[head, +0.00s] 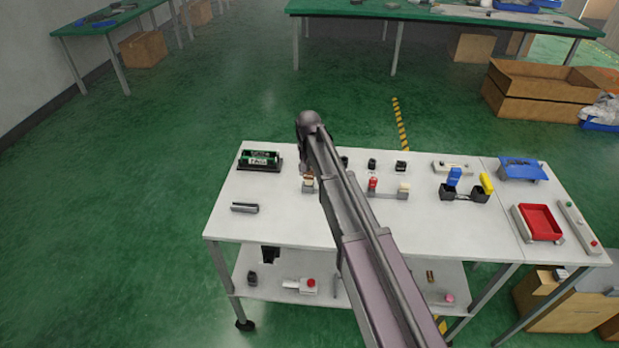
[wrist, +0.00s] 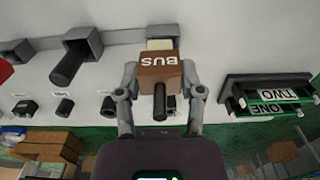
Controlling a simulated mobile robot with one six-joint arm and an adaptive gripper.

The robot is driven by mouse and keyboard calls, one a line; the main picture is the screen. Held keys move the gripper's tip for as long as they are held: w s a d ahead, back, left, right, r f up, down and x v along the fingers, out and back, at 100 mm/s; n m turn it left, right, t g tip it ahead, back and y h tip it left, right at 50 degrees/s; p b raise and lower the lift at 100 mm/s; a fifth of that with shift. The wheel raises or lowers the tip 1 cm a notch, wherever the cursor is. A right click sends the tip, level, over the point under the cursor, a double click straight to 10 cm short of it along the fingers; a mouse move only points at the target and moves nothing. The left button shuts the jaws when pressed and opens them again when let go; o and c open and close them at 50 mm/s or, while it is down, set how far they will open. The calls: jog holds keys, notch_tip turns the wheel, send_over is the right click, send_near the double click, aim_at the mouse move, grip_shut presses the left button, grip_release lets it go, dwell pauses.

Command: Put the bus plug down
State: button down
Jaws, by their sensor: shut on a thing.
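The bus plug (wrist: 165,75) is a brown block with white letters BUS, upside down in the wrist view. A short black stub sticks out of it towards the camera. My gripper (wrist: 161,82) has its two grey fingers shut on the plug's sides. A cream block (wrist: 160,44) on a grey fixture shows right behind the plug; I cannot tell whether they touch. In the head view my gripper (head: 306,167) is over the back left part of the white table (head: 280,215), and my arm hides part of the table.
A dark holder with green slots marked ONE and TWO (head: 260,160) stands at the table's back left. A grey channel piece (head: 244,208) lies in front of it.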

aim_at(308, 177)
jog(key=shift+w+a+f+b, duration=0.1)
jog(key=shift+w+f+b, duration=0.15)
jog(key=shift+f+b, duration=0.25)
jog(key=shift+w+a+f+b, duration=0.1)
jog(key=shift+w+f+b, duration=0.15)
jog(key=shift+f+b, duration=1.1)
jog(key=shift+f, duration=0.15)
jog(key=shift+c, duration=1.1)
grip_release()
notch_tip(308, 177, up, 12)
jog(key=p, duration=1.2)
jog(key=shift+r, duration=0.2)
